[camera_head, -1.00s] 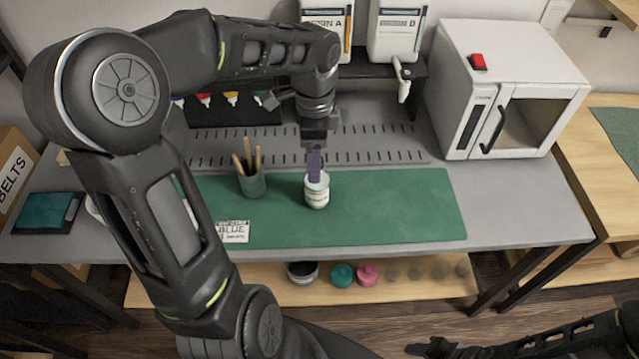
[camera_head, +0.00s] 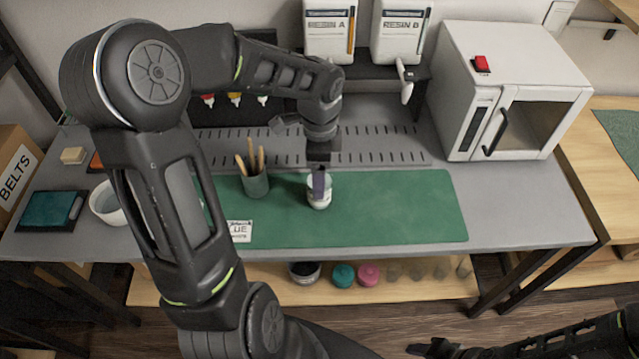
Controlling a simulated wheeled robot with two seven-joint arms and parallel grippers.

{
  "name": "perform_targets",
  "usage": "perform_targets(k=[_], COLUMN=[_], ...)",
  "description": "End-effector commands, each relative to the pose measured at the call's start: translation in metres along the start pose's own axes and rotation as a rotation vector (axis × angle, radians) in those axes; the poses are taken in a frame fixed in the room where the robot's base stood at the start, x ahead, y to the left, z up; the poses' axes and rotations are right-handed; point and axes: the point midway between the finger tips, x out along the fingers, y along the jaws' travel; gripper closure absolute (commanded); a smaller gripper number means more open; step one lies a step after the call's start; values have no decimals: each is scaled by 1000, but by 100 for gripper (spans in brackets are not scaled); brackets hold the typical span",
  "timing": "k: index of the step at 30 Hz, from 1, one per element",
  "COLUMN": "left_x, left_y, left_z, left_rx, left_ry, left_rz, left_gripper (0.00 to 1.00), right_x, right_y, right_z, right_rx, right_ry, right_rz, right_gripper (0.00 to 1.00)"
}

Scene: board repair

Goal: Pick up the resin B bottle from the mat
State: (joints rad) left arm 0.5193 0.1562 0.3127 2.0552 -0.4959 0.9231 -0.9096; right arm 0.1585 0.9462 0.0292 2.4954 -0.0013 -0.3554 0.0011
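A small white bottle (camera_head: 319,201) stands upright on the green mat (camera_head: 400,205), right of the pencil cup. Its label is too small to read. My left gripper (camera_head: 319,184) comes down from above and behind, and its purplish fingers overlap the bottle's top. The fingers hide part of the bottle. I cannot tell whether they are closed on it or how far apart they are. My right gripper (camera_head: 435,348) is low at the bottom edge, away from the table, and its opening is unclear.
A pencil cup (camera_head: 256,184) stands close left of the bottle, and a "BLUE" card (camera_head: 240,231) lies at the mat's front left. Containers marked RESIN A (camera_head: 328,38) and RESIN B (camera_head: 398,40) are at the back. A white oven (camera_head: 510,90) stands right. The mat's right half is clear.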

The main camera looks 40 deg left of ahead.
Motion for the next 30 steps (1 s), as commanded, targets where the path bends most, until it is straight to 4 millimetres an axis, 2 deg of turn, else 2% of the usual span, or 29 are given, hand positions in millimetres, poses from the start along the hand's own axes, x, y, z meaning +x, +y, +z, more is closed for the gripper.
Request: perform_targets(k=[3, 6, 23, 30], left_x=[16, 21, 20, 20], left_y=[1, 0, 0, 0], left_z=[0, 0, 0, 0], left_rx=[1, 0, 0, 0], left_ry=[-1, -1, -1, -1], left_rz=[3, 0, 0, 0], left_gripper=[23, 23, 23, 42], right_x=[0, 0, 0, 0], right_y=[0, 0, 0, 0], right_z=[0, 0, 0, 0], right_rx=[0, 0, 0, 0], right_ry=[0, 0, 0, 0], right_rz=[0, 0, 0, 0], right_gripper=[50, 50, 50, 50])
